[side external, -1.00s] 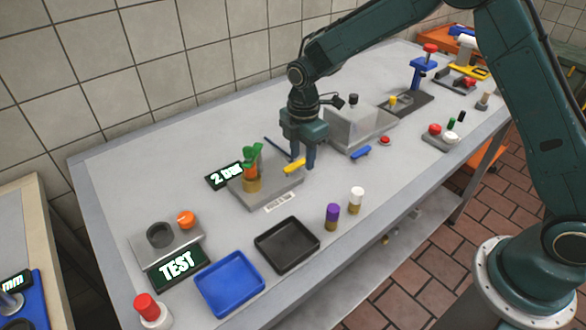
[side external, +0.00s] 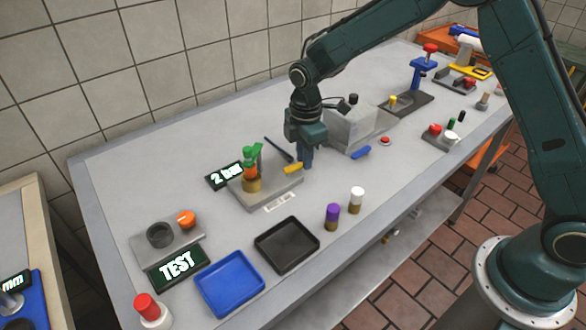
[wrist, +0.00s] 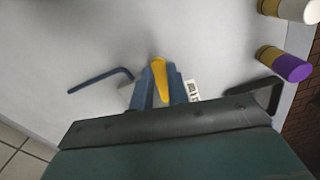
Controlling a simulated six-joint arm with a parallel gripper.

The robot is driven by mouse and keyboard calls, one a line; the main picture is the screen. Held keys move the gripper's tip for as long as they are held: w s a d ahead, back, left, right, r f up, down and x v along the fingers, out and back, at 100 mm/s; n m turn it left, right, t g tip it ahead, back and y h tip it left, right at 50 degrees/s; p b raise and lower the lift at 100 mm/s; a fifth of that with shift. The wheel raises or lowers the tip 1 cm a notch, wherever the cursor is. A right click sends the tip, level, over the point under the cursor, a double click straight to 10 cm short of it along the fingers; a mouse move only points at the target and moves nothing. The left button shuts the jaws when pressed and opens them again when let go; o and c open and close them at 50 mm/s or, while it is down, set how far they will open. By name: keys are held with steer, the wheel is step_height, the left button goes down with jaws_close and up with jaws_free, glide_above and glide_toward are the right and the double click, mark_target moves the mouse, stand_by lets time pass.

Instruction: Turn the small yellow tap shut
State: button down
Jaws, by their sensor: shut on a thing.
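The small yellow tap (side external: 292,169) is a lever at the right end of a grey fixture (side external: 262,196). The fixture also holds a brass, orange and green fitting (side external: 251,172). My gripper (side external: 306,164) is low over the fixture's right end, with its blue fingers around the lever. In the wrist view the yellow lever (wrist: 160,78) lies between the two fingers (wrist: 160,88), and the gripper is shut on it. The lever's pivot is not clear to see.
A dark hex key (side external: 279,149) lies behind the tap. A display (side external: 226,176) reading "2 bar" stands to the left. A grey box (side external: 352,125) and a blue piece (side external: 361,153) are to the right. A black tray (side external: 287,245) and purple-capped (side external: 332,217) and white-capped cylinders (side external: 356,200) stand in front.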

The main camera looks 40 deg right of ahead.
steer(key=m, duration=0.1)
steer(key=s+m, duration=0.1)
steer(key=m, duration=0.2)
steer(key=shift+s+a, duration=0.3)
steer(key=m, duration=0.2)
steer(key=s+a+m, duration=0.1)
steer(key=m, duration=0.3)
steer(key=a+m, duration=0.1)
steer(key=shift+s+m, duration=0.3)
steer(key=shift+m, duration=0.1)
steer(key=m, duration=0.1)
steer(key=a+m, duration=0.1)
steer(key=m, duration=0.2)
steer(key=shift+s+a, duration=0.1)
steer(key=shift+a, duration=0.15)
steer(key=c, duration=1.4)
jaws_free()
steer(key=shift+o, duration=0.2)
steer(key=shift+r, duration=0.1)
